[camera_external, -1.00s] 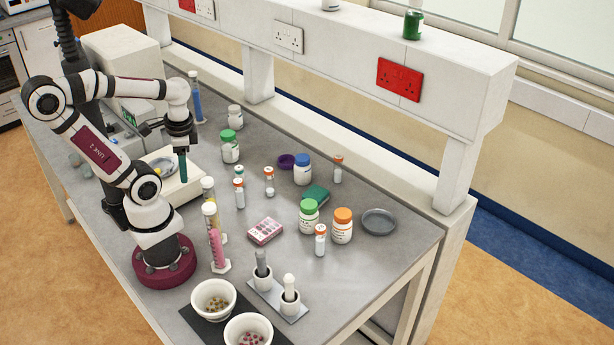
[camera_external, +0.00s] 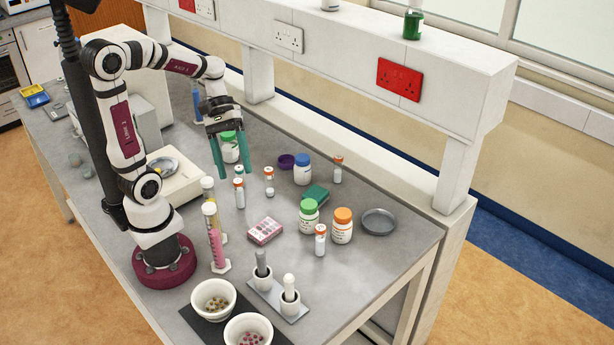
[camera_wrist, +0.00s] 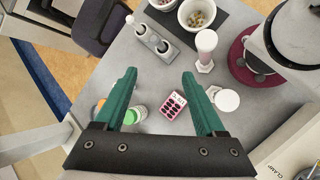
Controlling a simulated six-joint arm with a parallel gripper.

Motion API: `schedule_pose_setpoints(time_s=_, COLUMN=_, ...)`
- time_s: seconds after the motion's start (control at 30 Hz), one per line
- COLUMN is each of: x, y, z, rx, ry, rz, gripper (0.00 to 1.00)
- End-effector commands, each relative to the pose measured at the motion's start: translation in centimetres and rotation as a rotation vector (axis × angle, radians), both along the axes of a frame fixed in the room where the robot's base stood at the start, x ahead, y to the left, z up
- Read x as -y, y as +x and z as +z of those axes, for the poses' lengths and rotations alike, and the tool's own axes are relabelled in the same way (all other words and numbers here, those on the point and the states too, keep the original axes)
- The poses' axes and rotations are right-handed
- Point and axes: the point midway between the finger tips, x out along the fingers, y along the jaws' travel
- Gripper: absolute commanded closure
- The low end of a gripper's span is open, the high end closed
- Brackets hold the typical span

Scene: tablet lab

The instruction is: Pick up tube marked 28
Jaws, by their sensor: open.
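My gripper (camera_external: 233,174) has two green fingers spread apart, empty, pointing down above the bench near the teal-capped tube. In the wrist view the open fingers (camera_wrist: 159,74) have nothing between their tips.
Near the tubes stand a green-capped jar (camera_external: 308,217), an orange-capped jar (camera_external: 342,227), a blue-capped jar (camera_external: 302,170) and a pink blister box (camera_external: 265,231). Cylinders with pink (camera_external: 217,247) and yellow contents stand left. Two white bowls (camera_external: 213,298) are in front. A round dish (camera_external: 379,222) lies right.

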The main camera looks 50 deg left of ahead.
Motion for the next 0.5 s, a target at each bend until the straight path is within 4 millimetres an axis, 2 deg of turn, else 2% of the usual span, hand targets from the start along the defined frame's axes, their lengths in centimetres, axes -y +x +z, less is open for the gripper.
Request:
schedule_pose_setpoints(time_s=0.13, x=3.0, y=6.4, z=0.5, rx=-0.314, ry=-0.232, rz=0.449, gripper=0.28)
schedule_pose_setpoints(time_s=0.27, x=3.4, y=13.5, z=0.3, rx=-0.646, ry=-0.452, rz=0.840, gripper=0.28)
schedule_pose_setpoints(time_s=0.3, x=3.6, y=12.8, z=-2.8, rx=-0.641, ry=-0.437, rz=0.823, gripper=0.28)
schedule_pose_setpoints(time_s=0.4, x=3.6, y=12.8, z=-8.0, rx=-0.631, ry=-0.436, rz=0.818, gripper=0.28)
schedule_pose_setpoints(time_s=0.5, x=3.6, y=12.8, z=-11.9, rx=-0.624, ry=-0.436, rz=0.816, gripper=0.28)
